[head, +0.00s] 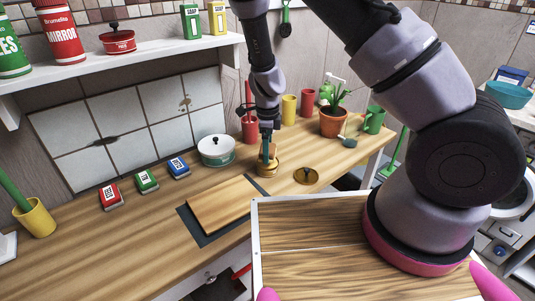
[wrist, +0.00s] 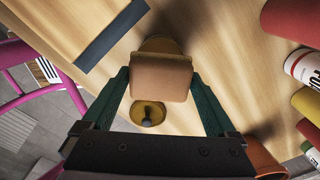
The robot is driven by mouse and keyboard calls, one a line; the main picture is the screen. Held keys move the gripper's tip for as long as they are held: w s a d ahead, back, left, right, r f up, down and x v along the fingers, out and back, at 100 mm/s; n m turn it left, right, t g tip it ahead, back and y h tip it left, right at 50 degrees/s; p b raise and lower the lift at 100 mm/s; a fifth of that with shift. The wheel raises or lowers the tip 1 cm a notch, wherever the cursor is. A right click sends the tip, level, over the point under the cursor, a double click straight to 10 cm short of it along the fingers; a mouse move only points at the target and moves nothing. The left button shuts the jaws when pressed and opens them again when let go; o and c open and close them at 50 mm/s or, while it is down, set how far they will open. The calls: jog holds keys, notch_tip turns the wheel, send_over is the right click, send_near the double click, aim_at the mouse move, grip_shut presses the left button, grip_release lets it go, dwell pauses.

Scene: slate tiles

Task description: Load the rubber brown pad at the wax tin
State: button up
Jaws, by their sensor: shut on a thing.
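The brown pad (wrist: 160,80) is a rounded tan block. My gripper (wrist: 158,74) is shut on it, with a dark green finger on each side. In the head view my gripper (head: 268,150) is over the wax tin (head: 267,171), a small round golden tin on the wooden counter. In the wrist view the tin (wrist: 160,43) shows just past the pad, which hides part of it. I cannot tell whether the pad touches the tin. A round golden lid with a knob (head: 306,176) lies on the counter to the right of the tin; it also shows in the wrist view (wrist: 148,114).
A white and green pot (head: 216,151) stands left of the tin. A cutting board (head: 222,204) lies in front on a dark mat. Red (head: 250,130) and yellow (head: 289,110) cups and a potted plant (head: 334,122) stand behind and to the right. Small coloured boxes lie left.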

jog(key=shift+r, duration=2)
